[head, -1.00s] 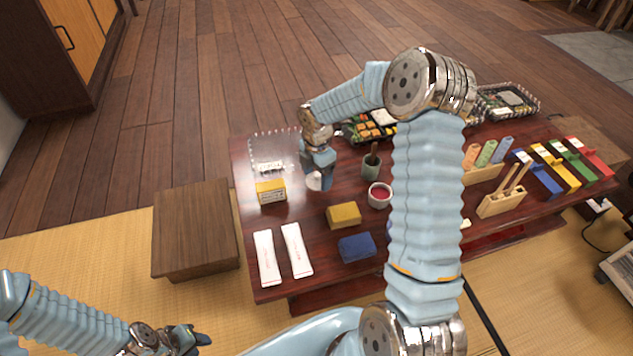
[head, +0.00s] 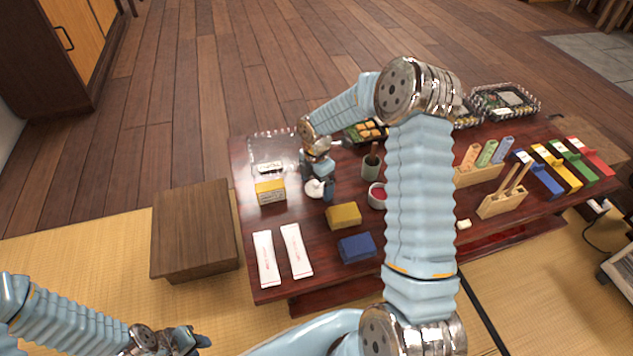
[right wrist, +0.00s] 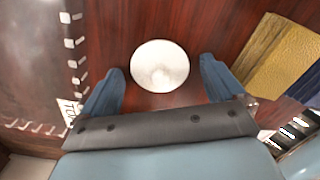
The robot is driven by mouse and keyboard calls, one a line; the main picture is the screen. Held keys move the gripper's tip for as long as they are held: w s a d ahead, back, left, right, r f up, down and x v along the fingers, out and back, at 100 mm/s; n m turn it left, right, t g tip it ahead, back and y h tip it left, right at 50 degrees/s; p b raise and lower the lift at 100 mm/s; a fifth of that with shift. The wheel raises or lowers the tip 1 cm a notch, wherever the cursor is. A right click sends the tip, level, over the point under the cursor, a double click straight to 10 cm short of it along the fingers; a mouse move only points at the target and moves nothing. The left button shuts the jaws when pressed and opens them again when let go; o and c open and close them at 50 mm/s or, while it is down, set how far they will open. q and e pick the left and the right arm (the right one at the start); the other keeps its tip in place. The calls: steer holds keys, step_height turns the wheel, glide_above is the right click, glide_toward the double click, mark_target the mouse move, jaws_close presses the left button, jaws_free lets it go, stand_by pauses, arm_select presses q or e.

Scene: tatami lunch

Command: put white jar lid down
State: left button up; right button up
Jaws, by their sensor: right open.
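The white jar lid (head: 314,189) lies on the dark red wooden table (head: 285,220), between the yellow box and the grey-green cup. In the right wrist view the round white lid (right wrist: 160,66) shows whole, with bare table around it. My right gripper (head: 318,190) is just at the lid. Its two blue fingers (right wrist: 160,88) are spread wide on either side of the lid, with gaps between. My left gripper (head: 200,341) is low at the left, away from the table; its jaw opening is too small to make out.
A yellow box (head: 270,191) stands left of the lid. A grey-green cup (head: 371,167) and a cup with red contents (head: 377,196) stand to its right. Yellow (head: 344,215) and blue (head: 357,247) blocks lie nearer, with white packets (head: 297,251) at front left.

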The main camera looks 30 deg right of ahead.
mark_target(316, 184)
steer(key=shift+r, duration=0.2)
step_height(316, 184, up, 12)
steer(key=p, duration=0.1)
steer(key=shift+p, duration=0.35)
steer(key=shift+s+a+f, duration=0.1)
